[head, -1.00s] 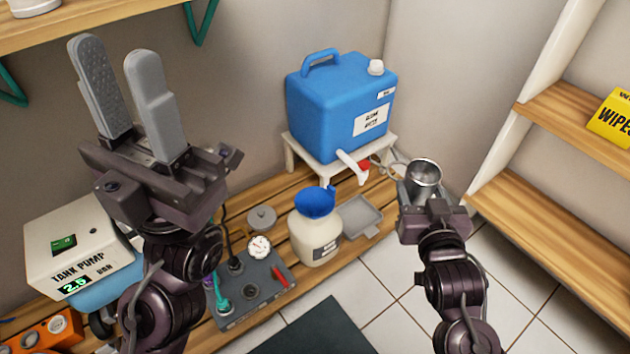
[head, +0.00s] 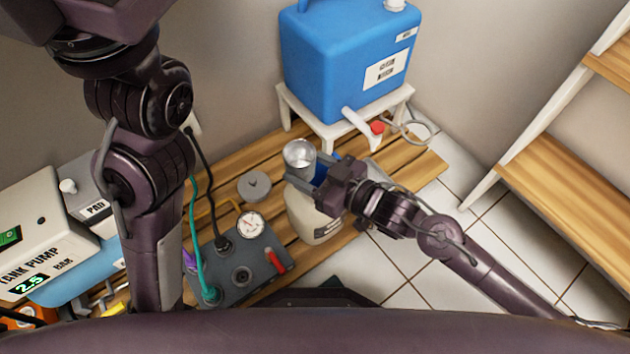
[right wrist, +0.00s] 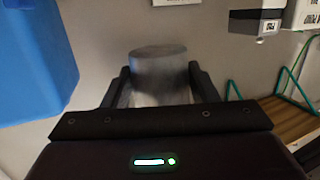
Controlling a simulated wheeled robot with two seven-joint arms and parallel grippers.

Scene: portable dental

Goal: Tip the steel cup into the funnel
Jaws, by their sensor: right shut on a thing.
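The steel cup (head: 299,154) is held by my right gripper (head: 310,178), with its open mouth facing up toward the head camera. In the right wrist view the cup (right wrist: 158,75) sits between the two dark fingers. The blue funnel (head: 322,173) is mostly hidden behind the cup and gripper; a strip shows just right of the cup. It stands on the cream bottle (head: 308,220), partly covered by my right gripper. The cup is above or beside the funnel; I cannot tell the gap. My left arm shows at left, but its gripper's fingers are out of the picture.
A blue tank (head: 340,65) stands on a white stand (head: 335,130) behind the bottle. A grey box with a gauge (head: 240,262), a round grey lid (head: 254,186) and the tank pump (head: 35,230) lie to the left. Wooden shelves (head: 575,190) stand at right.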

